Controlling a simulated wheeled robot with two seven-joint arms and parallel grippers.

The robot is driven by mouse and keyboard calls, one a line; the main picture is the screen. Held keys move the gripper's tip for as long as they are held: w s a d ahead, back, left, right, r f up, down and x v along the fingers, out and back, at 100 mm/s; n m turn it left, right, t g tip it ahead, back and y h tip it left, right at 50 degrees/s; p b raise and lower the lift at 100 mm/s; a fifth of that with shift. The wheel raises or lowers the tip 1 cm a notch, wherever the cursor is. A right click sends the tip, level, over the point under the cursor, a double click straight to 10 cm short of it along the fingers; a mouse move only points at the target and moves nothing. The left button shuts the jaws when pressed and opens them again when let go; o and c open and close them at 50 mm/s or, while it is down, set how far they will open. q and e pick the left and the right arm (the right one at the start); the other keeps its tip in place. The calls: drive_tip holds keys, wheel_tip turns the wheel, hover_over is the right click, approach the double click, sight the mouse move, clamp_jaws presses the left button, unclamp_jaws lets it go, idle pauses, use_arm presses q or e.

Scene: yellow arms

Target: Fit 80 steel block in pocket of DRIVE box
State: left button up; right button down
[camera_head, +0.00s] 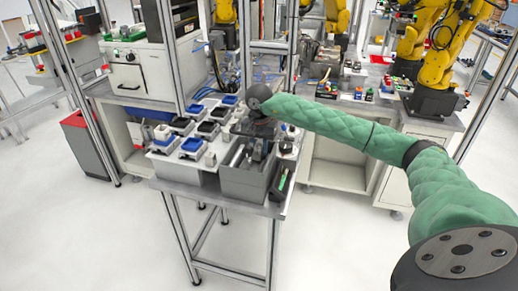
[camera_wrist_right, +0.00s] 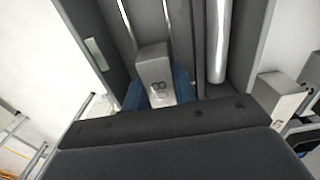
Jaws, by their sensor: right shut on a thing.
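The steel block (camera_wrist_right: 154,70) is a pale grey block with dark digits, the first an 8, on its near end. My right gripper (camera_wrist_right: 158,92) is shut on it, with a blue finger pad on each side. The dark body of this gripper hides the lower part of the wrist view. In the head view my right gripper (camera_head: 258,150) points down over an open grey box (camera_head: 246,187) at the table's front. Long bright metal bars lie in the box beyond the block. I cannot read a DRIVE label or tell whether the block touches the box. My left gripper is out of view.
Another numbered grey block (camera_wrist_right: 275,98) stands right of the box. White trays (camera_head: 178,150) with blue and black parts lie left of it. A dark case with a green edge (camera_head: 282,182) sits at the table's right edge. Free floor lies in front.

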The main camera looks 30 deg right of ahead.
drive_tip(key=shift+f, duration=0.2)
idle(0.6)
drive_tip(key=shift+b, duration=0.3)
drive_tip(key=c, duration=1)
unclamp_jaws()
drive_tip(key=shift+c, duration=0.2)
drive_tip(key=shift+r+p, duration=0.7)
drive_tip(key=shift+r, duration=2.8)
